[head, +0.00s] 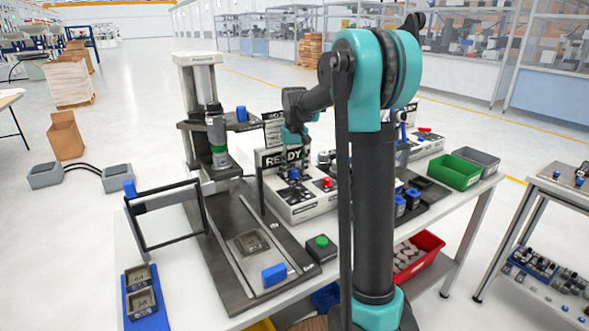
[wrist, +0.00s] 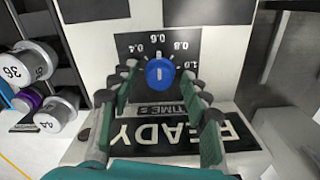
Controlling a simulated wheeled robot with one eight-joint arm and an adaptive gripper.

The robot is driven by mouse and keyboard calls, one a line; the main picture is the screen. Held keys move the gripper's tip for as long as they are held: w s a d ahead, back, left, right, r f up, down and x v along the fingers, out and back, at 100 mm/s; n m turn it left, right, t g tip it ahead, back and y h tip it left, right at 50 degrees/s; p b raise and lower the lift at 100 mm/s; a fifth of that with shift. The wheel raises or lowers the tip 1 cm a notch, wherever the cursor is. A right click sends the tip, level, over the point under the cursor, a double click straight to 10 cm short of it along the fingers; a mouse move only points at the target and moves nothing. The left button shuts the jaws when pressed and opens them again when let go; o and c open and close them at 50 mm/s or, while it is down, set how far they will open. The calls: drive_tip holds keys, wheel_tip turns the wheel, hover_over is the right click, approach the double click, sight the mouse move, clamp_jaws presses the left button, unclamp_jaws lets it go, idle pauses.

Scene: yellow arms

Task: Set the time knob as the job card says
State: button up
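The blue time knob (wrist: 160,72) is in the upper middle of the wrist view, on a dark dial plate with marks 0.4, 0.6, 0.8 and 1.0. Its white line stands about upright in that view, roughly towards 0.6; the exact setting is hard to read. My gripper (wrist: 158,78) is open, with one finger on each side of the knob and visible gaps. In the head view my gripper (head: 293,167) is at the front of the white control box (head: 305,204). A card-like sheet (head: 274,127) stands behind the box; its text is too small to read.
A READY display (wrist: 168,134) is beside the dial. The box also carries a red button (head: 327,183). A press (head: 205,110) stands left, a green button (head: 321,241) in front. Green bin (head: 454,172) and blue-capped parts (head: 406,200) lie right.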

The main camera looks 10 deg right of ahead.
sight(294, 171)
wheel_tip(294, 171, up, 12)
idle(0.6)
